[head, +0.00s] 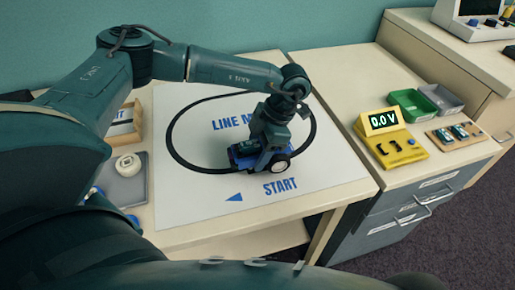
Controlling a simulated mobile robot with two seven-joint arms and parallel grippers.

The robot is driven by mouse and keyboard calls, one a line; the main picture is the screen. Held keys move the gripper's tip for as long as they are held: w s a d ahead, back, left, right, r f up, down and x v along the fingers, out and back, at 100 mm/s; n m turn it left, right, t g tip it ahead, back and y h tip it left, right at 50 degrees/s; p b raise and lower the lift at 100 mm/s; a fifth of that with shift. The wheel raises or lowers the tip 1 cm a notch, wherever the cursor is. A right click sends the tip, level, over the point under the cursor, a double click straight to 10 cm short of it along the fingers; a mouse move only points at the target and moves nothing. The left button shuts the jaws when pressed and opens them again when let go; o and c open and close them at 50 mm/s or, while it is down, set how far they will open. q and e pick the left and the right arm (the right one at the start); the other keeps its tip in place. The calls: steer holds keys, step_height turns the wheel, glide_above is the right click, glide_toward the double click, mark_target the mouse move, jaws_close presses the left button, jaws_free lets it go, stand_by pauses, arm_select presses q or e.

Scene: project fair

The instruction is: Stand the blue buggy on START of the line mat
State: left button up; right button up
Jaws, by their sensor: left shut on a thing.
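The blue buggy (242,160), with dark wheels with pale hubs, is in the middle of the head view, at the near right part of the black loop on the line mat (180,200). The word START (281,186) is printed just in front and to the right of the buggy, with a blue arrow to its left. My left gripper (264,150) comes down over the buggy and is shut on it. The fingertips are partly hidden against the buggy. I cannot tell whether the wheels touch the mat. My right gripper is out of view.
A yellow meter (383,122) reading 0.0 V, a green tray (414,104), a grey tray (440,97) and a small board (457,135) stand on the cabinet at right. A roll of white tape (128,165) lies left of the mat. The mat's front right is clear.

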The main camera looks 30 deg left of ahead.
arm_select(q)
steer(key=shift+f+b, duration=0.35)
steer(key=shift+f, duration=0.3)
stand_by(1.4)
steer(key=o, duration=0.9)
steer(key=shift+w+r, duration=0.1)
steer(key=shift+r, duration=0.05)
steer(key=v, duration=1.1)
steer(key=shift+w+d+r, duration=0.1)
steer(key=shift+d+r, duration=0.05)
steer(key=shift+r, duration=0.1)
steer(key=shift+w+d+r, duration=0.1)
steer(key=shift+r, duration=0.55)
